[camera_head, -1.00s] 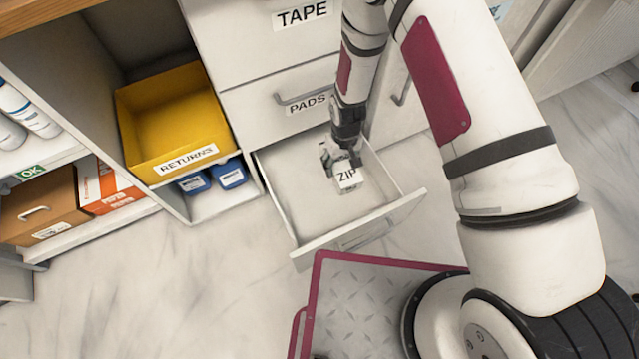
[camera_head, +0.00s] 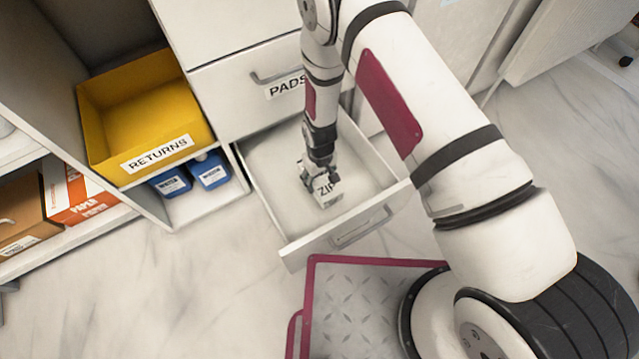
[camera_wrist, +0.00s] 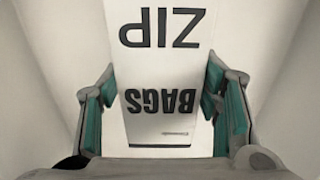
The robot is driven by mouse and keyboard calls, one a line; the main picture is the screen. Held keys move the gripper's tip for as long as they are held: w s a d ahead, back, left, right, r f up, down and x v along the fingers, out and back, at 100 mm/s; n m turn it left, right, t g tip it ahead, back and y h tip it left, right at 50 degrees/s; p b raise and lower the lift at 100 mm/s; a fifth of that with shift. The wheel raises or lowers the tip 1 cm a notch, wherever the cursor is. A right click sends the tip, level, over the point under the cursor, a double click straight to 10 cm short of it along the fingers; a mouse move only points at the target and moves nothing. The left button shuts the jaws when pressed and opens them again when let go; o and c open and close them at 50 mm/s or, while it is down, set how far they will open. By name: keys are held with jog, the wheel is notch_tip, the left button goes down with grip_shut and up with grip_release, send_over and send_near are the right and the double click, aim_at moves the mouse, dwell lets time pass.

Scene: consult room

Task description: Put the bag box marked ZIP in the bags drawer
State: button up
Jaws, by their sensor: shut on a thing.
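The white bag box marked ZIP (camera_head: 328,193) is in my gripper (camera_head: 320,180), inside the outline of the open bottom drawer (camera_head: 268,185). In the wrist view the box (camera_wrist: 165,75) shows the words ZIP and BAGS upside down. The teal pads of my gripper (camera_wrist: 163,108) stand on both sides of it, shut on it. The drawer is pulled out below the PADS drawer and looks otherwise empty. Its front label is not readable. I cannot tell whether the box touches the drawer floor.
A yellow RETURNS bin (camera_head: 145,115) sits on a shelf to the left, above two blue containers (camera_head: 210,170). The closed PADS drawer (camera_head: 245,92) is just above the open one. A ribbed metal plate with a magenta rim (camera_head: 365,305) lies in front.

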aim_at(320, 183)
jog(key=shift+f+b, duration=0.6)
jog(key=shift+f, duration=0.9)
jog(key=shift+f, duration=0.15)
jog(key=o, duration=1.3)
notch_tip(320, 183, up, 12)
jog(key=p, duration=0.5)
jog(key=shift+r, duration=0.2)
